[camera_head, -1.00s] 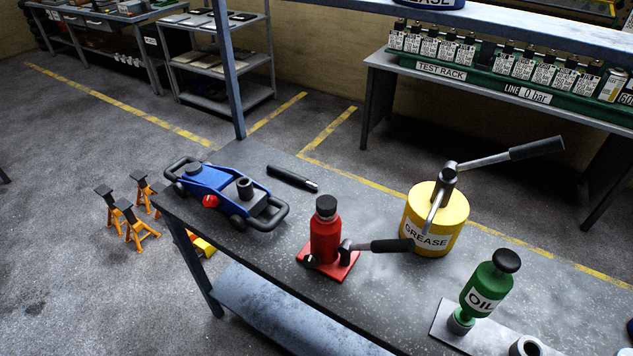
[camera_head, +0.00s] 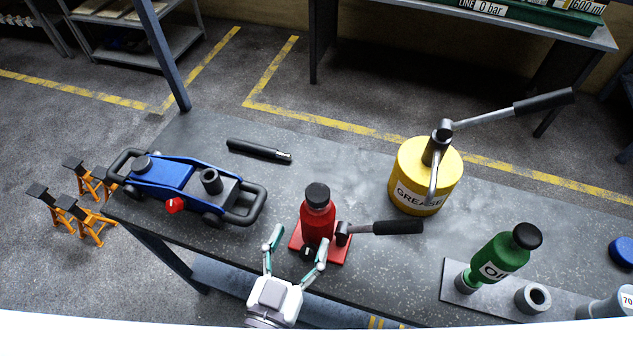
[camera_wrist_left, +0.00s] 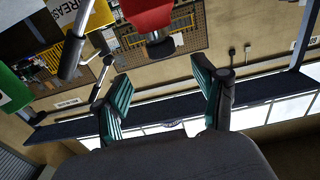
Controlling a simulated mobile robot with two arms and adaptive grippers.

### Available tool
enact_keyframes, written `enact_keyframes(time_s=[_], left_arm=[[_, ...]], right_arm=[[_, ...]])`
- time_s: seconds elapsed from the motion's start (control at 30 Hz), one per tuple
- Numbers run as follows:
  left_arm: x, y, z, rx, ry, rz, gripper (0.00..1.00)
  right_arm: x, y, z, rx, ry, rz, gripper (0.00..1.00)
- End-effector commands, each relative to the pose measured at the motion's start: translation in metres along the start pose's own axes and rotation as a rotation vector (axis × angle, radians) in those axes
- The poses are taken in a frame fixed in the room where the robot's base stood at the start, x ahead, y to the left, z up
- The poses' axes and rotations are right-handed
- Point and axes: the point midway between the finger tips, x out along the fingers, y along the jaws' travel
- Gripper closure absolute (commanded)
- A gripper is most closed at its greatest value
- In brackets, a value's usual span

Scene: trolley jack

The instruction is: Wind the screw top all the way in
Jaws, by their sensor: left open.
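The red bottle jack (camera_head: 317,225) stands upright on its red base on the workbench, with a dark screw top (camera_head: 317,194) above its body. A black-gripped handle (camera_head: 390,228) sticks out to its right. My left gripper (camera_head: 298,240) is open and empty at the bench's front edge, in front of and slightly left of the jack, apart from the screw top. In the left wrist view the picture is rolled over; the jack's red body (camera_wrist_left: 147,14) and dark screw top (camera_wrist_left: 160,46) show beyond the open fingers. My right gripper is out of view.
A blue trolley jack (camera_head: 170,177) and a black bar (camera_head: 259,151) lie to the left. A yellow grease can (camera_head: 407,163) with a long lever stands behind right. A green oil bottle (camera_head: 497,258) leans over a plate at right. The bench between has free room.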

Motion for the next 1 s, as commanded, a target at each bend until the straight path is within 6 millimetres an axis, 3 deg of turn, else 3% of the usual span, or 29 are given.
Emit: enact_keyframes(time_s=[0.03,0.2,0.43,0.6,0.9,1.0], left_arm=[[0.013,0.0,-0.009,0.002,0.003,-0.003,0.29],[0.05,0.0,-0.008,0.001,0.001,-0.002,0.29],[0.087,0.0,-0.003,0.003,-0.001,0.0,0.29],[0.099,0.0,-0.001,0.003,-0.002,0.0,0.29],[0.101,0.0,0.001,0.002,-0.002,0.001,0.29],[0.101,0.0,0.001,0.002,-0.002,0.0,0.44]], right_arm=[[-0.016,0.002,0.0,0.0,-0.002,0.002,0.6],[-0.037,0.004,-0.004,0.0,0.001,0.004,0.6],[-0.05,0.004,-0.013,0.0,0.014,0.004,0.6],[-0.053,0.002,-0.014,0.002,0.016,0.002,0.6],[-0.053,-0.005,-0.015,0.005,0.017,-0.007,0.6],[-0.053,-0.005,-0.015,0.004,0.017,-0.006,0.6]])
